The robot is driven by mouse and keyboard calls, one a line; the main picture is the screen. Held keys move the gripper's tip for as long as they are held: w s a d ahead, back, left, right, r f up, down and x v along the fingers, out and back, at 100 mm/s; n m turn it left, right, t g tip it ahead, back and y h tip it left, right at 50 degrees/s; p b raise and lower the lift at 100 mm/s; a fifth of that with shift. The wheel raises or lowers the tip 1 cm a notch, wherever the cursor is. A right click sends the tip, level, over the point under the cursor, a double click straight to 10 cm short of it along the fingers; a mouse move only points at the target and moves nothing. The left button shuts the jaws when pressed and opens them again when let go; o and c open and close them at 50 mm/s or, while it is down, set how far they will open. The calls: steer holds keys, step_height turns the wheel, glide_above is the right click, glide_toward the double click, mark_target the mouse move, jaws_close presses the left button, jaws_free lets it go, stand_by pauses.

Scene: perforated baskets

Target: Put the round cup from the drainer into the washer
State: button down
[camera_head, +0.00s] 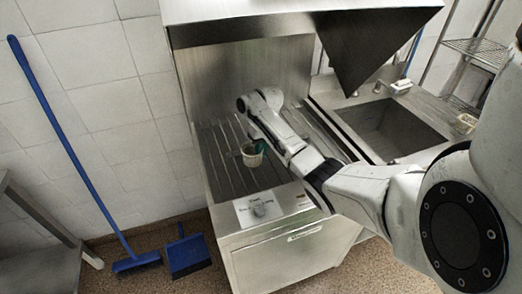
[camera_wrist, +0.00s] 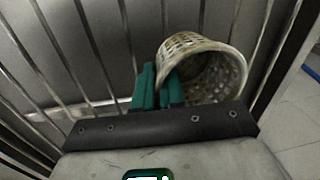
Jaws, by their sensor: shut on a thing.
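The round cup (camera_head: 251,158) is a small pale, perforated basket. It is inside the open washer (camera_head: 262,211), over the slatted rack (camera_head: 222,165). The fingers hide part of the rim. I cannot tell whether the cup touches the slats.
The raised hood (camera_head: 290,18) of the washer is above my arm. A sink (camera_head: 393,128) with a metal drainer surface (camera_head: 343,98) is to the right. A blue broom (camera_head: 75,155) and dustpan (camera_head: 188,256) stand at the left. A wire shelf (camera_head: 478,48) is at the upper right.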

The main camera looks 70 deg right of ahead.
steer(key=c, duration=1.2)
jaws_free()
steer(key=shift+c, duration=0.2)
step_height(320, 180, up, 12)
steer(key=d+p, duration=0.1)
steer(key=shift+s+p, duration=0.3)
steer(key=shift+s, duration=0.15)
